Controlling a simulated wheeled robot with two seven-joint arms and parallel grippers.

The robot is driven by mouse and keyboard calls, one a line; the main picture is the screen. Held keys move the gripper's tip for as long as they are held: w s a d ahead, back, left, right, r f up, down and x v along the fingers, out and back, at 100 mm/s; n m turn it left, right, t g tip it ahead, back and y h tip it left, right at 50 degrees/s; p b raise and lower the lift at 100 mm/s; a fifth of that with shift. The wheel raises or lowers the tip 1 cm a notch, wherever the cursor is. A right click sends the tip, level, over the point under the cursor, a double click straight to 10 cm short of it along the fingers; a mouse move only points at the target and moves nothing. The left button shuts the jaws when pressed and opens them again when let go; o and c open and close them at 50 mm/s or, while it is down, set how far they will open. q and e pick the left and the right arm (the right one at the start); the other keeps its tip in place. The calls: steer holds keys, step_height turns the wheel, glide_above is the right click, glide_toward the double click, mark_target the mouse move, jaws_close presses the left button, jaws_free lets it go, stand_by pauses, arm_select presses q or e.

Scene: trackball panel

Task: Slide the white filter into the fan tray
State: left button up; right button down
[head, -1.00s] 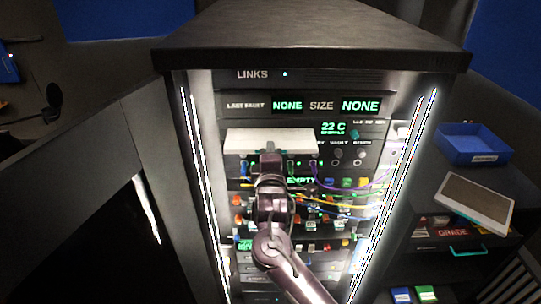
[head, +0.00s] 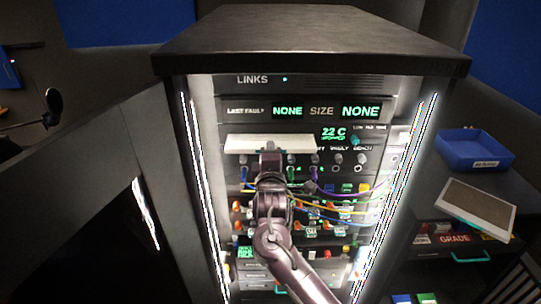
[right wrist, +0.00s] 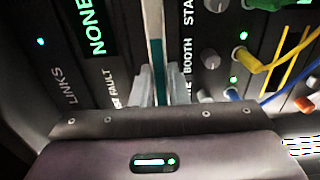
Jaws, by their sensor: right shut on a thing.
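The white filter (head: 240,144) shows in the head view as a thin, wide white slab in front of the rack, below the NONE displays and left of the 22 C readout. My right gripper (head: 270,150) is shut on the middle of its near edge. In the right wrist view the filter (right wrist: 154,25) is seen edge-on, as a narrow white and teal strip between the fingers of my right gripper (right wrist: 154,88). The fan tray opening is hidden behind the filter, and I cannot tell whether the filter is inside it. My left gripper is not in view.
Knobs, plugs and coloured cables (head: 345,200) crowd the rack below and right of the filter. Bright strips edge the rack on both sides. On the right, a blue bin (head: 474,168) and a grey-faced, pale-framed panel (head: 477,207) lie on a dark surface.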

steer(key=shift+w+b, duration=0.6)
steer(key=shift+w, duration=0.9)
steer(key=c, duration=1.3)
jaws_free()
steer(key=shift+c, duration=0.2)
steer(key=shift+s+f, duration=0.1)
steer(key=shift+s, duration=0.2)
steer(key=s+b, duration=0.3)
steer(key=s, duration=0.4)
steer(key=shift+s, duration=0.1)
